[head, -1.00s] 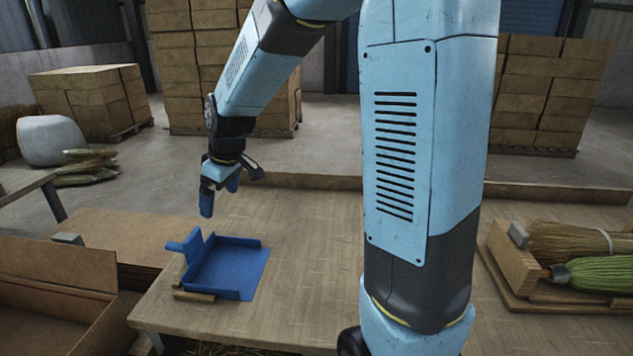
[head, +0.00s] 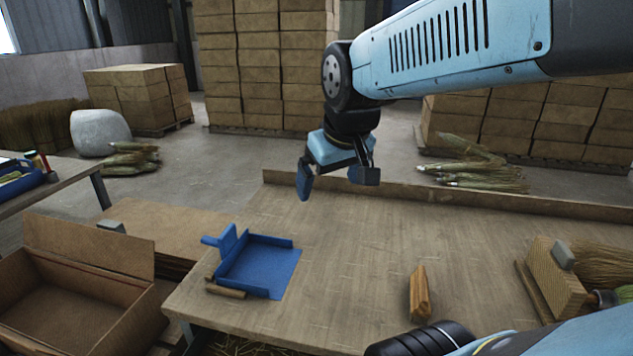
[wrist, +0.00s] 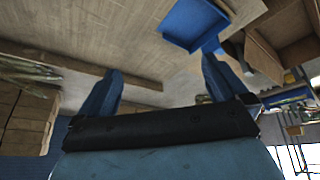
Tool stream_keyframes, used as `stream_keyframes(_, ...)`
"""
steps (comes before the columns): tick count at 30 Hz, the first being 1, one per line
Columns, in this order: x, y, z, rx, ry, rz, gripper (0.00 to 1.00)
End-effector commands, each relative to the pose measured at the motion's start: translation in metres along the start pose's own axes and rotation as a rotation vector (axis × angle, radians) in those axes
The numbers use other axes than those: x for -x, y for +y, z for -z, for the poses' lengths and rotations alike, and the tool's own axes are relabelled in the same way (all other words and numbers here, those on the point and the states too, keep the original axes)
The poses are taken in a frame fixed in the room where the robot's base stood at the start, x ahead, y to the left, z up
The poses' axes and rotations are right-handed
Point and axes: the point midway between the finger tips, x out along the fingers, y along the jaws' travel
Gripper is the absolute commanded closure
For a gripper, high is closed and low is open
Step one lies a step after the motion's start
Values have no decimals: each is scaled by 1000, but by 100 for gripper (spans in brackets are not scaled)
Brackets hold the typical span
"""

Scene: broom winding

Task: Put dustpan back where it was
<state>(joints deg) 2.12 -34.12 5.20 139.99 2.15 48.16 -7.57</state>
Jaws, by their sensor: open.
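The blue dustpan (head: 259,264) lies on the left part of the wooden table, its handle pointing left. A small wooden piece (head: 226,291) lies at its lower left corner. The dustpan also shows at the top of the wrist view (wrist: 192,22). My gripper (head: 335,188) is open and empty, above the table's far side, right of and beyond the dustpan and apart from it. Its two fingers are spread in the wrist view (wrist: 160,88).
An open cardboard box (head: 75,290) stands at the left of the table (head: 330,260). A wooden block (head: 419,292) stands near the front. A wooden holder (head: 556,279) with brooms is at the right. A raised ledge (head: 450,199) runs along the back. The table's middle is clear.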

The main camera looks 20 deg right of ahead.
Motion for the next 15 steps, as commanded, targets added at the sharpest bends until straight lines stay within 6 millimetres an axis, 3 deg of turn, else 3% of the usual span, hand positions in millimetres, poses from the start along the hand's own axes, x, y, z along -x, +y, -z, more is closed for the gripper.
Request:
stream_keyframes(7,23,13,-37,-125,34,-3,0)
stream_keyframes(15,27,18,-48,-165,40,-2,0)
